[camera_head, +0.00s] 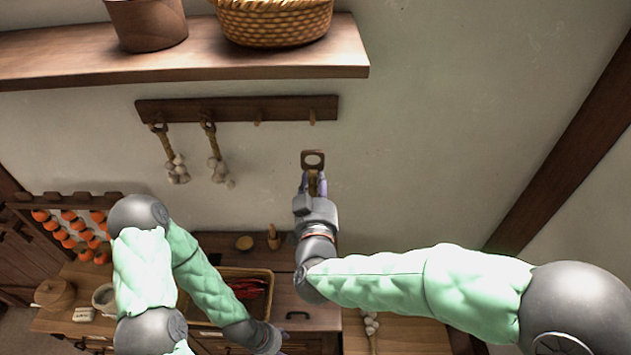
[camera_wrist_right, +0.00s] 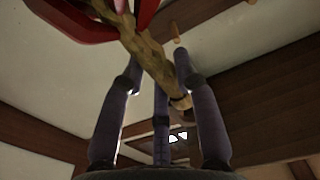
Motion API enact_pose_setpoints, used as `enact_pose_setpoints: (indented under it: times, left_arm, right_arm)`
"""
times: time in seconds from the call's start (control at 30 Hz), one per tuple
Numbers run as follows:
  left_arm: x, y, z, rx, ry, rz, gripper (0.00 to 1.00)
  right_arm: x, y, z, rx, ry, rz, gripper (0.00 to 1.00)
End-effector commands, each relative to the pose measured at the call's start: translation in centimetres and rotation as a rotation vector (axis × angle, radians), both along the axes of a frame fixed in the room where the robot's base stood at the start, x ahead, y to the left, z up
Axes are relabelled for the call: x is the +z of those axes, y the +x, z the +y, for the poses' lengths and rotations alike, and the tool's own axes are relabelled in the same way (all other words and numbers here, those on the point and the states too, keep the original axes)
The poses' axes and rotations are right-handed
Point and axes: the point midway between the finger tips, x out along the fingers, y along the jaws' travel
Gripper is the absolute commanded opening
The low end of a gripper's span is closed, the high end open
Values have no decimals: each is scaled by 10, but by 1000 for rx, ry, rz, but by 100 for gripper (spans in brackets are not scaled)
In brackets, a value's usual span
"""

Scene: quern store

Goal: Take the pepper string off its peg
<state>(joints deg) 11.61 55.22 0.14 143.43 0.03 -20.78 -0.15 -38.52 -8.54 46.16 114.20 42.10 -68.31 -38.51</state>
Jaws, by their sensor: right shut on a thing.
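My right gripper (camera_head: 313,180) is shut on the pepper string. In the head view, the string's brown loop (camera_head: 313,155) stands out above the fingers. The loop is apart from the peg rail (camera_head: 285,106) and shows below its rightmost peg (camera_head: 312,116), which looks bare. In the right wrist view, the fingers (camera_wrist_right: 158,95) are around the braided stem of the pepper string (camera_wrist_right: 150,52), and red peppers (camera_wrist_right: 82,30) show at the top left. In the head view the peppers are hidden behind my gripper and arm. My left gripper (camera_head: 275,346) is low, partly cut off by the bottom edge.
Two garlic strings (camera_head: 171,165) (camera_head: 217,168) hang from the left pegs. A shelf (camera_head: 200,65) with a basket (camera_head: 275,22) and a wooden pot (camera_head: 147,24) juts out above. Below are a counter and a basket (camera_head: 236,272) holding red peppers. The wall to the right is clear.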

Motion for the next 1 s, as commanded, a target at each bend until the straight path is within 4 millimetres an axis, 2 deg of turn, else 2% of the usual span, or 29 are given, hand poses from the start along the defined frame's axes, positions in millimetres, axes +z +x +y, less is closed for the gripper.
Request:
enact_pose_setpoints:
  times: [0.27,1.0]
  left_arm:
    - [0,0,0,0,0,0,59]
    - [6,0,0,0,0,0,59]
  right_arm:
    - [0,-1,0,0,0,-1,0]
    - [2,-25,0,0,1,-1,0]
